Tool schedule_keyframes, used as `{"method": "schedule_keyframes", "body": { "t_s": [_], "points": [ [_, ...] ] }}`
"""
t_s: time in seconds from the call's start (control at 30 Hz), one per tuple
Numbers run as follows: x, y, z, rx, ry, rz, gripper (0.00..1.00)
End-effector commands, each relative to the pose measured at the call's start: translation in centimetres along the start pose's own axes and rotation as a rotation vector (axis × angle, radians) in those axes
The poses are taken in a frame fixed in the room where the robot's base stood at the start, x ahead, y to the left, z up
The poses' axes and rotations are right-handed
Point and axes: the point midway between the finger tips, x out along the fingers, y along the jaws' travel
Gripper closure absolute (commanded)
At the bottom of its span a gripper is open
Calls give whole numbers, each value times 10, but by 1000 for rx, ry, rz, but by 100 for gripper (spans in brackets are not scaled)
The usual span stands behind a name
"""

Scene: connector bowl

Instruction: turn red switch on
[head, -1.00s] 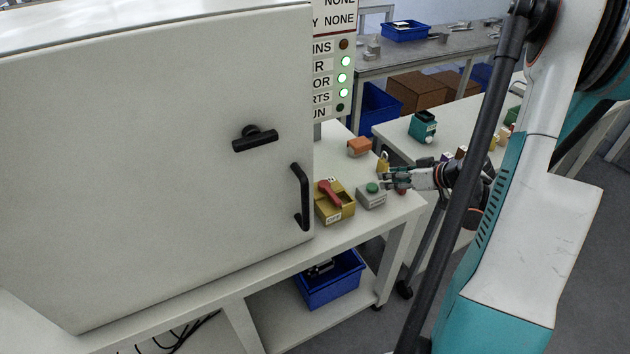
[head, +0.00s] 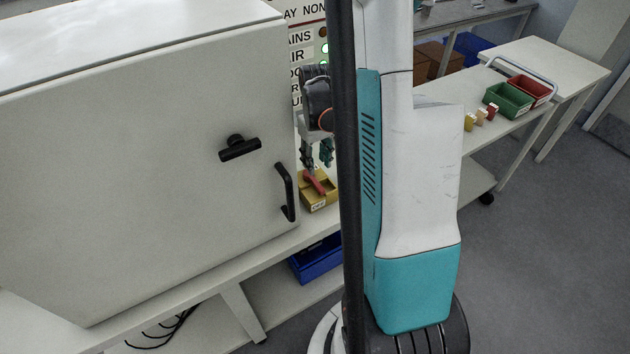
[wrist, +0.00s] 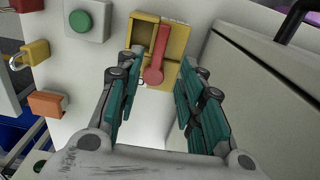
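The red switch (head: 315,182) is a lever on a yellow box (head: 321,200) on the bench, just right of the large grey cabinet. In the wrist view the red lever (wrist: 155,57) lies along the yellow housing (wrist: 177,42), its round end towards me. My gripper (head: 317,158) is above the switch, pointing down. In the wrist view my gripper (wrist: 157,80) is open, with one teal-padded finger on each side of the lever's end and visible gaps to it. Whether the fingertips touch the box is unclear. My arm hides part of the bench.
The grey cabinet (head: 120,160) with its black handle (head: 286,192) stands close left. The wrist view shows a green button box (wrist: 88,20), a yellow padlock (wrist: 33,52) and an orange block (wrist: 46,103). Green (head: 509,101) and red (head: 534,90) bins stand on another table.

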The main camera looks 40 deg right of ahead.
Motion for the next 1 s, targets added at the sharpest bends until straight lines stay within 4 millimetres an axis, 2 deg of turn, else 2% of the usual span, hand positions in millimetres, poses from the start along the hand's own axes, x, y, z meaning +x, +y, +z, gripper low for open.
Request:
{"method": "schedule_keyframes", "body": {
  "t_s": [0.03,0.2,0.4,0.6,0.87,0.9,1.0],
  "points": [
    [13,0,-1,0,0,0,65],
    [46,0,-1,0,1,-1,65],
    [74,0,0,-1,1,-1,65],
    [85,0,0,-1,1,-1,65],
    [86,0,0,-1,1,-1,65],
    [86,0,0,-1,1,-1,67],
    [86,0,0,-1,1,-1,90]
  ]
}}
